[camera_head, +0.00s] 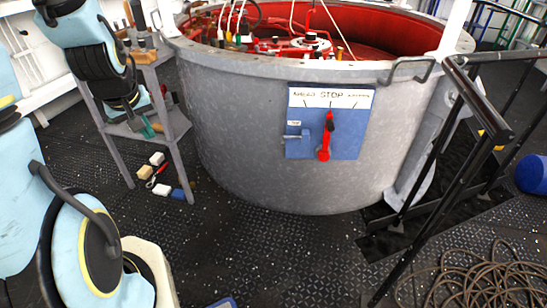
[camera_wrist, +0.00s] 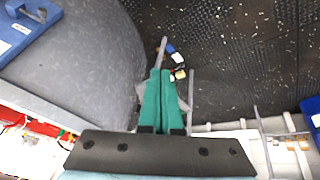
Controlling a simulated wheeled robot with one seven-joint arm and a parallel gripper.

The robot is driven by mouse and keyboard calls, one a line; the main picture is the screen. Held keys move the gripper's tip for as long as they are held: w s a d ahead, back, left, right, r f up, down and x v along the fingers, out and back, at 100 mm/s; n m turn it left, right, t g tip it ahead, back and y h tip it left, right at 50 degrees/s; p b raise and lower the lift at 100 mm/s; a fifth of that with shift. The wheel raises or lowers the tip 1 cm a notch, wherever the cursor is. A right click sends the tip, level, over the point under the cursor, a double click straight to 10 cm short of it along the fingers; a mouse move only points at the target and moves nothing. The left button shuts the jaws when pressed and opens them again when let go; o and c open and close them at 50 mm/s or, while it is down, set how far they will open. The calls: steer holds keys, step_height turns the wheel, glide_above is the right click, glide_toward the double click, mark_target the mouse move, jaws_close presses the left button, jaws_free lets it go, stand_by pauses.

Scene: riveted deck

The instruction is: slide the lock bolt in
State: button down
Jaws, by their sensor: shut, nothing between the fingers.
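The lock bolt (camera_head: 294,137) is a small grey bar on the left side of a blue panel (camera_head: 350,145) on the grey tub wall. A small white label sits just above it. How far the bolt is in, I cannot tell. In the wrist view the blue panel (camera_wrist: 12,48) and the bolt (camera_wrist: 32,12) show at the top left corner. My gripper (camera_head: 149,130), with teal fingers, is shut and empty, well left of the panel. Its fingers (camera_wrist: 163,72) also show in the wrist view.
A grey stand (camera_head: 176,120) with tools is close by my gripper. Small blocks (camera_head: 157,160) lie on the floor near its legs. Black railings (camera_head: 440,150) and coiled rope (camera_head: 480,280) are on the right. The deck before the tub (camera_head: 250,250) is clear.

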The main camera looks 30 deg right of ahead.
steer(key=w+d+f+n+t+h+b, duration=0.2)
steer(key=w+d+f+b, duration=0.2)
steer(key=d+f+b, duration=0.3)
steer(key=w+d+f+n+t+h+b, duration=0.2)
steer(key=w+d+f+t+b, duration=0.1)
steer(key=d+f+b, duration=0.45)
steer(key=s+d+f+n+t+h+b, duration=0.3)
steer(key=d+f+n+h+b, duration=0.3)
steer(key=d+f+b, duration=0.5)
step_height(320, 180, down, 2)
steer(key=shift+s+d+n+t+h+b, duration=0.3)
steer(key=shift+d+n+t+b, duration=0.15)
steer(key=shift+d, duration=0.75)
